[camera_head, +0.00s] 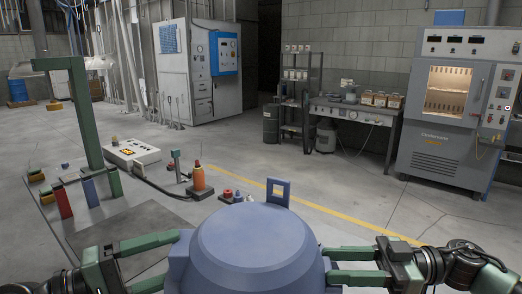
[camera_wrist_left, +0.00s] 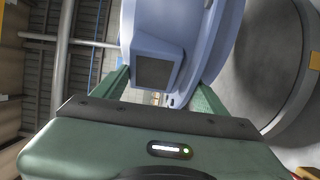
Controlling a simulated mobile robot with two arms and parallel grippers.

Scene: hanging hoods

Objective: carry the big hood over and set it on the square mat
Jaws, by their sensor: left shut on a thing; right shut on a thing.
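The big hood (camera_head: 250,245) is a blue, round, dome-topped shell at the bottom middle of the head view. Its lower part is cut off by the picture edge. My left gripper (camera_head: 172,260) is shut on its left side and my right gripper (camera_head: 333,265) on its right side. In the left wrist view, green fingers stand either side of a blue block with a dark face (camera_wrist_left: 155,68) on the hood (camera_wrist_left: 212,45). A dark square mat (camera_head: 122,226) lies on the floor to the left, beyond my left gripper, which partly covers its near edge.
A green post (camera_head: 86,110) with red and blue blocks stands beyond the mat. A control box (camera_head: 132,152), an orange cylinder (camera_head: 198,178) and a small blue frame (camera_head: 278,191) stand on the floor ahead. Cabinets and a bench line the back. The floor at right is open.

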